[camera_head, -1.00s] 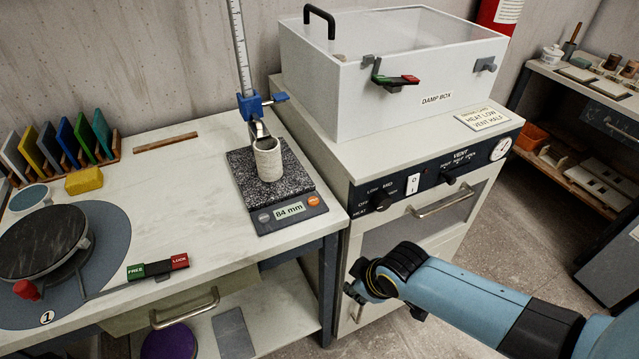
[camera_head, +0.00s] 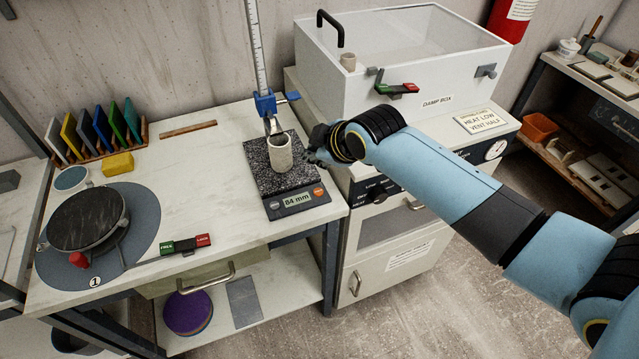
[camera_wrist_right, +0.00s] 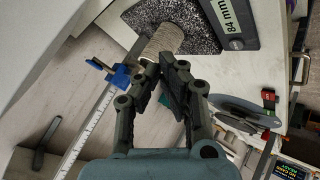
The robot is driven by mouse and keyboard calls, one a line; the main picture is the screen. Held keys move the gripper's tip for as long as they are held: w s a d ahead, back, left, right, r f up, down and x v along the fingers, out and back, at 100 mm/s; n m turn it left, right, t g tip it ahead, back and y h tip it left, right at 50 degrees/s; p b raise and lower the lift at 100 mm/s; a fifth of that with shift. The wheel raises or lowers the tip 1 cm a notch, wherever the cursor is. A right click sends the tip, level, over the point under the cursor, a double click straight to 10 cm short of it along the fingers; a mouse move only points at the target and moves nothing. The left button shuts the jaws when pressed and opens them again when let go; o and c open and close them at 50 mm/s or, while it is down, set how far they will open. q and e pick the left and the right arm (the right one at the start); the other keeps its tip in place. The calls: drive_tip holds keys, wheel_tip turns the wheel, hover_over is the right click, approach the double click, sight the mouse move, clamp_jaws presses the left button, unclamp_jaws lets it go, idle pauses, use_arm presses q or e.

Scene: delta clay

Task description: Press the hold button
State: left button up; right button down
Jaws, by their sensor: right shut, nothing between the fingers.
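The height gauge has a speckled plate (camera_head: 256,156), a display reading 84 mm (camera_head: 295,199), a grey button (camera_head: 274,206) and an orange button (camera_head: 318,192); the button lettering is too small to read. A pale clay cylinder (camera_head: 279,153) stands upright on the plate under the blue slider. My right gripper (camera_head: 312,157) is shut and empty, just right of the cylinder near the plate's right edge. In the right wrist view, its fingertips (camera_wrist_right: 172,68) appear close to the cylinder (camera_wrist_right: 168,40); contact cannot be told. The display (camera_wrist_right: 238,12) shows there too. My left gripper is out of view.
The gauge's ruler column (camera_head: 252,45) and blue slider (camera_head: 265,104) rise behind the cylinder. The white damp box (camera_head: 365,90) stands on a cabinet to the right. A turntable (camera_head: 88,218) with a free/lock lever is at left. Clear tabletop lies between.

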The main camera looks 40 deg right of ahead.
drive_tip(key=shift+f, duration=0.15)
drive_tip(key=b, duration=0.6)
hover_over(316, 193)
wheel_tip(316, 193, down, 8)
drive_tip(key=shift+r, duration=0.15)
drive_tip(key=shift+f+b, duration=0.35)
drive_tip(key=shift+f, duration=0.1)
drive_tip(key=shift+f, duration=0.15)
idle(0.7)
drive_tip(key=shift+f, duration=0.25)
drive_tip(key=shift+f+b, duration=0.3)
drive_tip(key=shift+f, duration=0.1)
idle(0.6)
drive_tip(key=shift+r+p, duration=0.8)
drive_tip(key=shift+p, duration=0.1)
